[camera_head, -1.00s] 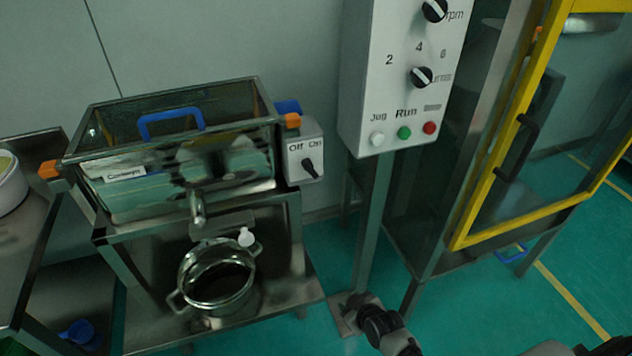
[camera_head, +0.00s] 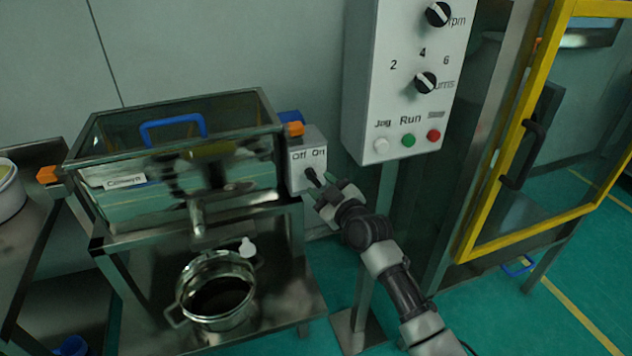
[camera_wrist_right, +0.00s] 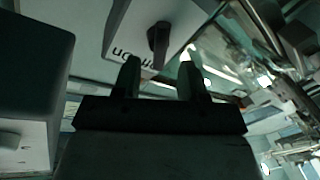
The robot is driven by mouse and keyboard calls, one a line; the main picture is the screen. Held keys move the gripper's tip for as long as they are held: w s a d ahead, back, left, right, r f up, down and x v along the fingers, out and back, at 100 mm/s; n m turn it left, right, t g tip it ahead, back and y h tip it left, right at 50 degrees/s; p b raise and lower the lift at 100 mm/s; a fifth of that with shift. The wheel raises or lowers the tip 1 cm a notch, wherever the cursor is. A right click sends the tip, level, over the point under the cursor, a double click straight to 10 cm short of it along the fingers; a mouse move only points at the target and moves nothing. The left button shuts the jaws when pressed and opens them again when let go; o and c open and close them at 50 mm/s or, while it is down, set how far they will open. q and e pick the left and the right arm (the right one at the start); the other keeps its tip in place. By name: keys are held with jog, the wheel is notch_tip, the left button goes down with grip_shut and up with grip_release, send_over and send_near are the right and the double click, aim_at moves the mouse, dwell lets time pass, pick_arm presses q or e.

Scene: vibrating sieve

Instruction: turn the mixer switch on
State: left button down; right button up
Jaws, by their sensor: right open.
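The mixer switch is a black knob (camera_head: 312,174) on a small light grey box (camera_head: 299,159) marked Off and On, at the right side of the mixer (camera_head: 178,183). My right gripper (camera_head: 324,188) is open and empty, just in front of the knob and slightly to its right and below. In the right wrist view, the black knob (camera_wrist_right: 158,40) shows beyond the gap between the open fingertips (camera_wrist_right: 160,72), with upside-down lettering beside it. The knob appears clear of the fingers there. I cannot tell which label the knob points to. My left gripper is not in view.
A control panel (camera_head: 405,95) with dials and several buttons stands on a post close to the right of my right arm. A yellow-framed door (camera_head: 545,115) stands further right. A metal pot (camera_head: 216,293) sits below the mixer.

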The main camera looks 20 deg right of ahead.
aim_at(314, 179)
jog(key=shift+x, duration=1.55)
grip_shut()
jog(key=shift+f, duration=0.1)
